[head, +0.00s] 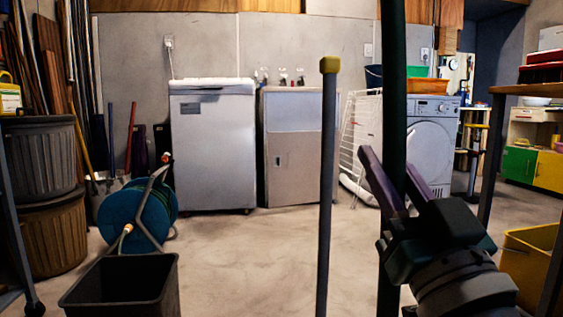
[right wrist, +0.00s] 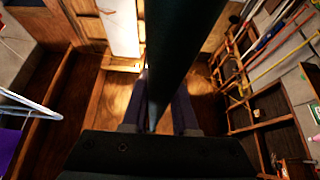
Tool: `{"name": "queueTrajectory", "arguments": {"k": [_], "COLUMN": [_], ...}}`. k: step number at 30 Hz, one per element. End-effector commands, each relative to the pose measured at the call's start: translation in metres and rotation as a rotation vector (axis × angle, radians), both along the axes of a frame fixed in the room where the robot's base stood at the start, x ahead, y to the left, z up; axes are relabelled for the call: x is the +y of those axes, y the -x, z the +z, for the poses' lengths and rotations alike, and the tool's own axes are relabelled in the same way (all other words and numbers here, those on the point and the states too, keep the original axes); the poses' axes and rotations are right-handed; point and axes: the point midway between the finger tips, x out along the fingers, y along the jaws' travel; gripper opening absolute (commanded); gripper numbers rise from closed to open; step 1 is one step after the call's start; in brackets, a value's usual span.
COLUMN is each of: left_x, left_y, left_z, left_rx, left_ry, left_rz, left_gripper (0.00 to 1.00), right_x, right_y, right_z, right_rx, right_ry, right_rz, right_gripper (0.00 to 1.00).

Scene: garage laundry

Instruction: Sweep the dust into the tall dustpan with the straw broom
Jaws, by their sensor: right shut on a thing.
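My right gripper (head: 388,178) is at the right of the head view, with its fingers shut around a long dark green pole (head: 392,80). The pole stands near upright and seems to be the straw broom's handle. In the right wrist view the dark pole (right wrist: 178,50) runs between the two fingers (right wrist: 160,105). A grey pole with a yellow cap (head: 329,120) stands upright to the left of it, apart from it. It may be the tall dustpan's handle. The lower ends of both poles, the bristles and the pan are out of view. I see no clear dust. My left gripper is not in view.
A black open bin (head: 118,290) stands at the lower left, near a blue hose reel (head: 140,212). A yellow bin (head: 530,255) is at the right edge. A white appliance (head: 212,145) and a cabinet (head: 297,150) line the back wall. The middle floor is clear.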

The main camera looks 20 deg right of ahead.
Motion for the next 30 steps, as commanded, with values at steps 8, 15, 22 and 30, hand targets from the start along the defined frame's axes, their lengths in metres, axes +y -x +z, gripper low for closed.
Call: {"name": "queueTrajectory", "arguments": {"k": [8, 15, 22, 30], "left_x": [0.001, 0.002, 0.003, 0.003], "left_y": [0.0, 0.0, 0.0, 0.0], "left_z": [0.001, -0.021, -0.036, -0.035], "left_rx": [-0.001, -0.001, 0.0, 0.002], "left_ry": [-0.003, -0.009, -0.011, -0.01], "left_rz": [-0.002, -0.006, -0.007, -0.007], "left_gripper": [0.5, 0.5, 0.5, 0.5], "right_x": [0.0, 0.0, 0.0, 0.0], "right_y": [0.0, 0.0, 0.0, 0.0], "right_z": [-0.003, -0.031, -0.05, -0.05], "right_rx": [-0.003, -0.003, -0.005, -0.005], "right_ry": [0.0, 0.001, 0.0, 0.0], "right_rz": [0.001, 0.0, 0.001, 0.001], "right_gripper": [0.0, 0.0, 0.0, 0.0]}}
